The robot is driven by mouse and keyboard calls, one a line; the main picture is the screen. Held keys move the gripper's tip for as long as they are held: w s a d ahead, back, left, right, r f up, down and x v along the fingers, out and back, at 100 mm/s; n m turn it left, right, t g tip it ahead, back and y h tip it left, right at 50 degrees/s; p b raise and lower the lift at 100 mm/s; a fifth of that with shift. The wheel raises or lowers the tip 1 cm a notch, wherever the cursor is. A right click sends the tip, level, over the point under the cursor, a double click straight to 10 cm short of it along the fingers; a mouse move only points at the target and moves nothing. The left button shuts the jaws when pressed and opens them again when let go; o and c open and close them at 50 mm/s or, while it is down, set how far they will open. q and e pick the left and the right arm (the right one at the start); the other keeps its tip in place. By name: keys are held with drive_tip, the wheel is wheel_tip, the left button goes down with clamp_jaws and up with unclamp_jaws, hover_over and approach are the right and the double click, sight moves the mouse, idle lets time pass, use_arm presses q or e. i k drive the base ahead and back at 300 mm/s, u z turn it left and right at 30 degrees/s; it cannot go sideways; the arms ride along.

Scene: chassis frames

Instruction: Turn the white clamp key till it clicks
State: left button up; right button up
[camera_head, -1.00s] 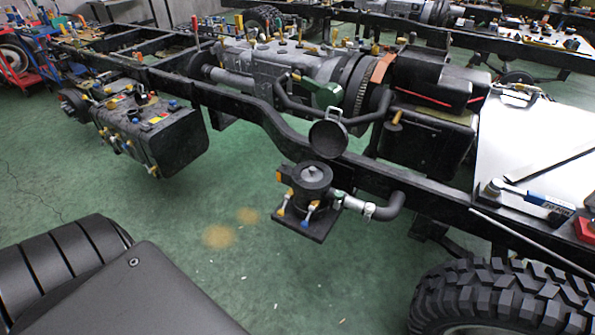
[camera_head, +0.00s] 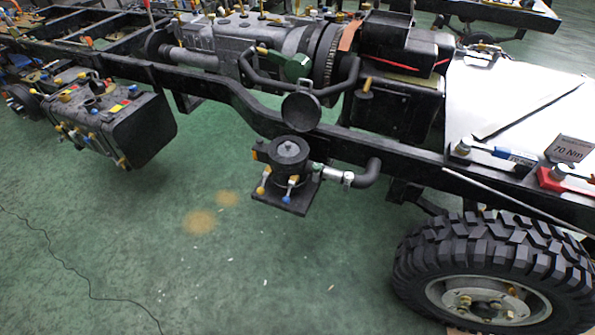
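A small white clamp piece (camera_head: 347,179) sits around the pipe joint right of a dark round canister unit (camera_head: 289,157). It joins a light grey pipe stub to a black elbow hose (camera_head: 369,172). It is too small to tell a separate key or which way it points. The unit stands on a dark square plate beside the frame rail, with yellow and blue capped fittings around it. Neither of my grippers shows in the head view, and nothing touches the clamp.
The black chassis rail (camera_head: 390,150) runs behind the unit. A large tyre (camera_head: 480,262) stands at lower right. A white panel (camera_head: 500,85), a blue-handled tool (camera_head: 497,152) and a 70 Nm sign (camera_head: 569,149) are at right. Green floor (camera_head: 230,265) in front is open.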

sight(348, 177)
drive_tip(key=z, duration=0.55)
drive_tip(key=k, duration=1.35)
drive_tip(key=i, duration=0.6)
drive_tip(key=u, duration=1)
drive_tip(key=i, duration=0.8)
drive_tip(key=u, duration=0.05)
